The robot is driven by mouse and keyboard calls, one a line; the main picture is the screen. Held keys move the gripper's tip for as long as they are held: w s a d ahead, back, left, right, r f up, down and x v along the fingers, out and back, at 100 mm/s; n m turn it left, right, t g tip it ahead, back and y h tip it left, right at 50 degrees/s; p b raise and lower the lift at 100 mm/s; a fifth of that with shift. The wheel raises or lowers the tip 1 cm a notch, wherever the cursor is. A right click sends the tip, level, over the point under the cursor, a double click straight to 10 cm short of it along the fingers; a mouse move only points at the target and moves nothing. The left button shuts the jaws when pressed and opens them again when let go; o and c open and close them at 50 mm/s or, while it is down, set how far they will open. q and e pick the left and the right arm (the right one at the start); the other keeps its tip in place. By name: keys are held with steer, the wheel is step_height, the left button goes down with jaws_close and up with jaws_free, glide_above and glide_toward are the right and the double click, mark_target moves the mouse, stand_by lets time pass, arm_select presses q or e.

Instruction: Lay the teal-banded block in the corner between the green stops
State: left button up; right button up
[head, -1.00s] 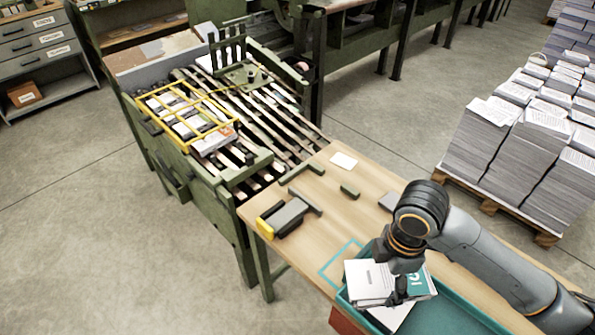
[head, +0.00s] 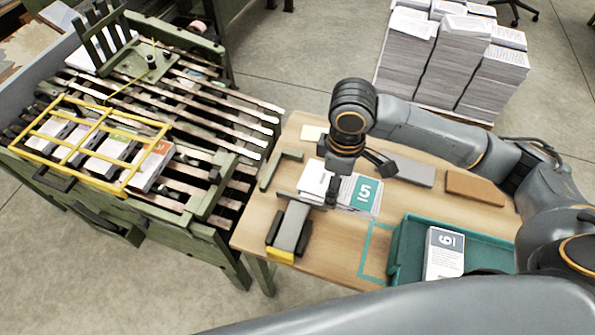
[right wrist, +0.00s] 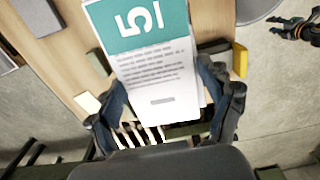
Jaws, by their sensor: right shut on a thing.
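The teal-banded block (head: 365,194), a white paper stack with a teal "5" band, is held in my right gripper (head: 356,176) over the wooden table. In the right wrist view the block (right wrist: 155,65) sits between the fingers (right wrist: 160,112), its band pointing away from the gripper. An angled green stop (head: 280,168) lies just left of the block in the head view. A short green stop (right wrist: 98,62) shows beside the block in the right wrist view. I cannot tell if the block touches the table. My left gripper is not in view.
A teal tray (head: 400,250) at the front right holds a block marked "6" (head: 444,252). A grey tool with a yellow end (head: 290,229) lies left of the block. A grey slab (head: 413,172) and a brown slab (head: 475,188) lie behind right. A slatted machine (head: 190,100) adjoins the table's left.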

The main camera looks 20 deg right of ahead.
mark_target(320, 167)
steer(key=w+f, duration=0.1)
steer(key=w, duration=0.1)
steer(key=w+a+f, duration=0.1)
steer(key=w, duration=0.3)
steer(key=shift+w+a+f, duration=0.15)
steer(key=shift+a+f, duration=0.15)
steer(key=shift+f, duration=0.1)
steer(key=w+f, duration=0.2)
steer(key=w+a+f, duration=0.1)
steer(key=w+f, duration=0.1)
steer(key=f, duration=0.1)
steer(key=shift+w+a, duration=0.15)
steer(key=shift+w+a+f, duration=0.1)
steer(key=shift+w+f, duration=0.3)
steer(key=shift+f, duration=1.75)
steer(key=o, duration=1.3)
steer(key=shift+f, duration=0.15)
step_height(320, 167, up, 12)
steer(key=shift+r, duration=0.2)
